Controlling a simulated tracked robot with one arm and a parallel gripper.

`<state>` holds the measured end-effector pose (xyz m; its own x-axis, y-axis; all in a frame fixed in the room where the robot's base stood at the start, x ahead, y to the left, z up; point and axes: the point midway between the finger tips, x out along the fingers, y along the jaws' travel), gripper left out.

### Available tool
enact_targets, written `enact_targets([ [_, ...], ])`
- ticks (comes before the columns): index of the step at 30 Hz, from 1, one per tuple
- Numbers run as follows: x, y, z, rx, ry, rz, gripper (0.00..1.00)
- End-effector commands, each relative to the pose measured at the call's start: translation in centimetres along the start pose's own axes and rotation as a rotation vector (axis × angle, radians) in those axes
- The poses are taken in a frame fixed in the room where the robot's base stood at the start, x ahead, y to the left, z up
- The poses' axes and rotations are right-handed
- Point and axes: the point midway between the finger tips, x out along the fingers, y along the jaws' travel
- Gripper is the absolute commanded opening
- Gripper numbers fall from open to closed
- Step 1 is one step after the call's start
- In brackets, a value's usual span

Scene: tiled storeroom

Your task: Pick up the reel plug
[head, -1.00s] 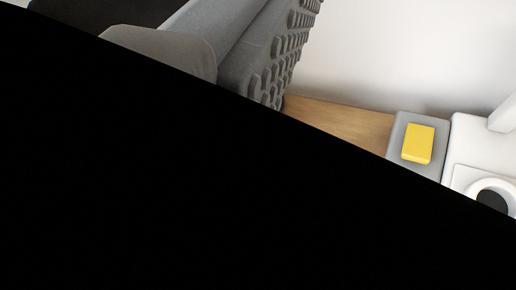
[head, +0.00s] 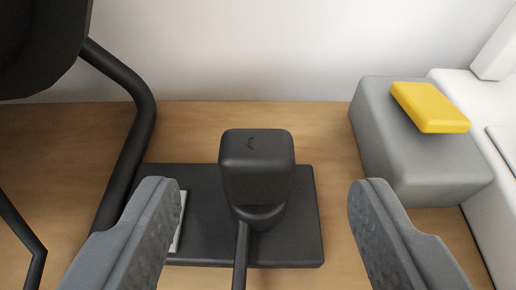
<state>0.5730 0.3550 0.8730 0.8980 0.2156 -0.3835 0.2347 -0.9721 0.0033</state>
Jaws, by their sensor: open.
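The reel plug (head: 256,170) is a dark, rounded block with a cable running down from it toward the bottom of the picture. It stands on a flat dark base plate (head: 300,235) on a wooden surface. My gripper (head: 262,205) is open, with one grey textured finger on each side of the plug. Both fingers are apart from the plug, with a wider gap on the right. The fingers cover part of the plate's left side.
A black curved tube frame (head: 140,130) with a dark round part stands at the left. A grey block (head: 385,140) with a yellow piece (head: 430,106) on top sits at the right, beside a white object (head: 470,110). A pale wall (head: 250,50) rises behind.

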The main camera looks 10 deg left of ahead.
Motion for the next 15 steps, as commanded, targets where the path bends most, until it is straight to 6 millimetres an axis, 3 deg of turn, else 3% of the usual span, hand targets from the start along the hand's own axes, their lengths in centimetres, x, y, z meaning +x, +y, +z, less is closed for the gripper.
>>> enact_targets([
  [4, 2.4, 0.0, 0.0, 0.003, 0.002, 0.002, 0.56],
  [15, 4.9, -0.1, 0.4, 0.002, 0.000, 0.000, 0.56],
])
